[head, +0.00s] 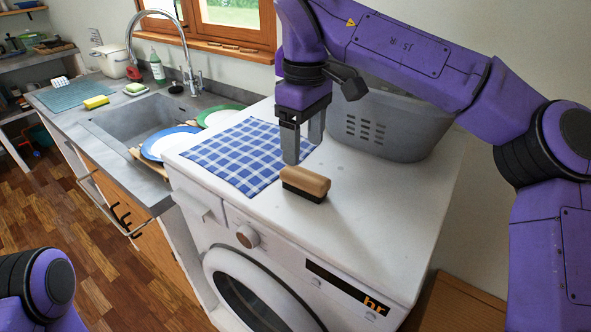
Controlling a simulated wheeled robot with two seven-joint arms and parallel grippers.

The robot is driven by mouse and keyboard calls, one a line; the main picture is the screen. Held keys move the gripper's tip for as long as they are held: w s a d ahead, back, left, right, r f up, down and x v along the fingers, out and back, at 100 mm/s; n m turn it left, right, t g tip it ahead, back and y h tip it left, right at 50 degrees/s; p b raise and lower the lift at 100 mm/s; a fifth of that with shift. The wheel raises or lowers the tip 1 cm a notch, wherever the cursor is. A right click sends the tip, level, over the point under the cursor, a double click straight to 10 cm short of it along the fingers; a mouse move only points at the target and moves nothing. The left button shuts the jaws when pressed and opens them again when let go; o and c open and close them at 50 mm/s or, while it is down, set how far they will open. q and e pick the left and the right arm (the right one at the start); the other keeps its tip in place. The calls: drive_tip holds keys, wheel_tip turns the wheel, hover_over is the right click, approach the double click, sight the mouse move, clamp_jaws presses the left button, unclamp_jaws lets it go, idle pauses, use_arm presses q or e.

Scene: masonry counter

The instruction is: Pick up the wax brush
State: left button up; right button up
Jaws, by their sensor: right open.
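The wax brush (306,182), with a tan wooden back and dark bristles underneath, lies on the white top of the washing machine (375,210), near its front edge. My right gripper (303,150) points down just above and behind the brush. Its fingers are apart, with nothing seen between them, and it appears clear of the brush. Of my left arm only a purple part shows at the bottom left corner; its gripper is out of the frame.
A blue checked cloth (240,155) lies left of the brush. A grey laundry basket (385,125) stands behind, close to my right arm. Blue (168,143) and green (220,115) plates stand near the sink (150,120). The machine top right of the brush is clear.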

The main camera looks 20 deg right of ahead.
sight(305, 175)
drive_tip(key=s+f, duration=0.2)
drive_tip(key=s, duration=0.1)
drive_tip(key=shift+s+d+f+p, duration=0.15)
drive_tip(key=shift+f+p, duration=0.1)
drive_tip(key=shift+p, duration=0.15)
drive_tip(key=w+f, duration=0.1)
drive_tip(key=f, duration=0.2)
drive_tip(key=w+f+p, duration=0.1)
drive_tip(key=f, duration=0.1)
drive_tip(key=shift+w+a, duration=0.2)
drive_tip(key=shift+w, duration=0.1)
drive_tip(key=shift+s+f, duration=0.1)
drive_tip(key=shift+s, duration=0.25)
drive_tip(key=shift+s+r, duration=0.25)
drive_tip(key=shift+c, duration=0.9)
drive_tip(key=c, duration=0.5)
use_arm(q)
drive_tip(key=shift+s+r, duration=0.75)
drive_tip(key=shift+r, duration=0.25)
use_arm(e)
drive_tip(key=shift+w+f, duration=0.1)
drive_tip(key=shift+w, duration=0.05)
drive_tip(key=c, duration=0.4)
